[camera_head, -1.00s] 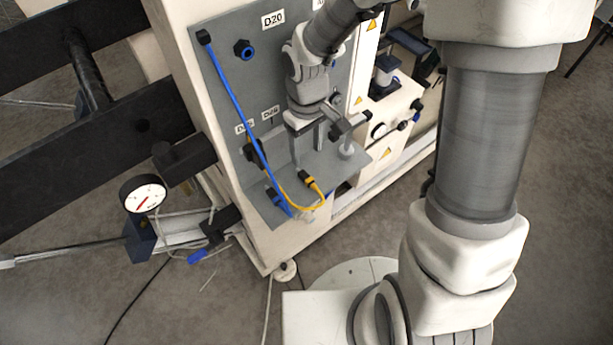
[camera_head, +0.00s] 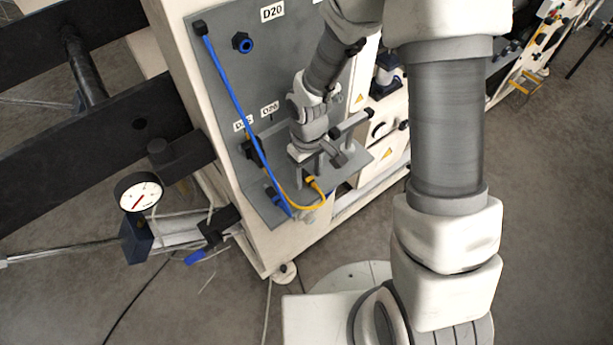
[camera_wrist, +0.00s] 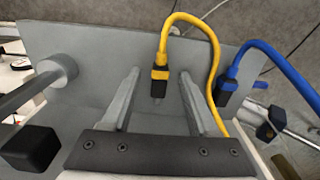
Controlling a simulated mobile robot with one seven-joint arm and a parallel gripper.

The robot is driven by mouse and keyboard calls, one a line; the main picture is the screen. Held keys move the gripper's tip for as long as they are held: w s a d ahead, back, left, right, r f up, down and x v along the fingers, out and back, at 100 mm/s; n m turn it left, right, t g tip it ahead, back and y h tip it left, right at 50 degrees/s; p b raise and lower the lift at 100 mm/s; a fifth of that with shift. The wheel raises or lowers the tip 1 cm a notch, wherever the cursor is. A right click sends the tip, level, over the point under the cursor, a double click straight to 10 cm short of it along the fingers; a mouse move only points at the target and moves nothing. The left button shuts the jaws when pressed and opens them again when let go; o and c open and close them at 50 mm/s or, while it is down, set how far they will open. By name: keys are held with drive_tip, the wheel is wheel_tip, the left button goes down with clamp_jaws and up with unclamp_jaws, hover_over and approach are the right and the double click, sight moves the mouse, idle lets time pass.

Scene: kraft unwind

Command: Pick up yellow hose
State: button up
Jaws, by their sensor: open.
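The yellow hose (camera_head: 322,199) curves down from a black end fitting (camera_head: 313,182) at the grey shelf's edge and runs left toward the blue hose (camera_head: 241,115). In the wrist view the yellow hose (camera_wrist: 212,66) arches over, with its black and yellow end fitting (camera_wrist: 159,78) pointing down. My gripper (camera_wrist: 160,72) is open, its two grey fingers apart on either side of that fitting. No contact with it shows. In the head view my gripper (camera_head: 308,170) hangs just above the shelf by the fitting.
The grey shelf and upright panel (camera_head: 277,75) carry a blue port (camera_head: 243,43). A post with a black-ended rod (camera_head: 352,125) stands right of my gripper. The blue hose (camera_wrist: 285,67) is close on the right in the wrist view. A pressure gauge (camera_head: 138,195) is at left.

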clamp_jaws()
idle(0.4)
